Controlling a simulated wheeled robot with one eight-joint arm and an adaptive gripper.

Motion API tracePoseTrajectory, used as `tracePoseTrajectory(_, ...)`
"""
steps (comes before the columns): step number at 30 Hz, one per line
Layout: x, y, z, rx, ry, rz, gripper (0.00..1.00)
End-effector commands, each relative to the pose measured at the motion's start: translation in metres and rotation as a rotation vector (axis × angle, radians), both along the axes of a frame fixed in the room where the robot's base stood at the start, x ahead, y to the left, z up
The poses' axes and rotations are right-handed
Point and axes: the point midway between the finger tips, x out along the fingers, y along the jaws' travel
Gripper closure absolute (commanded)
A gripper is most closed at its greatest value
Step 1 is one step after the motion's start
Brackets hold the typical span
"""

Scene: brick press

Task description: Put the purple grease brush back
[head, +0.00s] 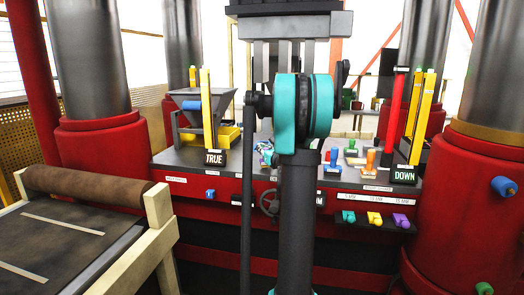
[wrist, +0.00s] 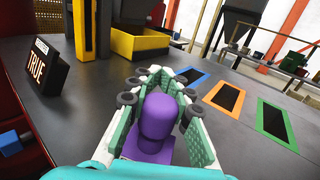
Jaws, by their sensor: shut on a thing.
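The purple grease brush (wrist: 158,118) is between the fingers of my gripper (wrist: 160,88) in the wrist view. My gripper is shut on it. Its rounded purple top and wider purple base show; its bristles are hidden. In the head view my gripper (head: 266,152) is small and partly hidden behind my arm, over the grey press table (head: 190,155).
A TRUE sign (wrist: 40,66) stands at left, near a yellow bin (wrist: 138,45). In the head view, blue (head: 332,163), orange (head: 370,162) and green (head: 351,149) handled tools stand right of my arm. A DOWN sign (head: 404,175) is farther right. A front ledge holds coloured pieces, one purple (head: 400,219).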

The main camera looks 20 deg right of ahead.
Motion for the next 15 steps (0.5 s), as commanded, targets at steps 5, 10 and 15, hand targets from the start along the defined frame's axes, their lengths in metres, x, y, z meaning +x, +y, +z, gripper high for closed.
tracePoseTrajectory(5, -0.0001, 0.0001, -0.0089, 0.000, 0.000, 0.000, 1.00)
tracePoseTrajectory(10, -0.0002, 0.0001, -0.0087, 0.000, 0.000, 0.000, 1.00)
tracePoseTrajectory(15, -0.0002, 0.0001, -0.0100, 0.000, 0.000, 0.000, 0.74)
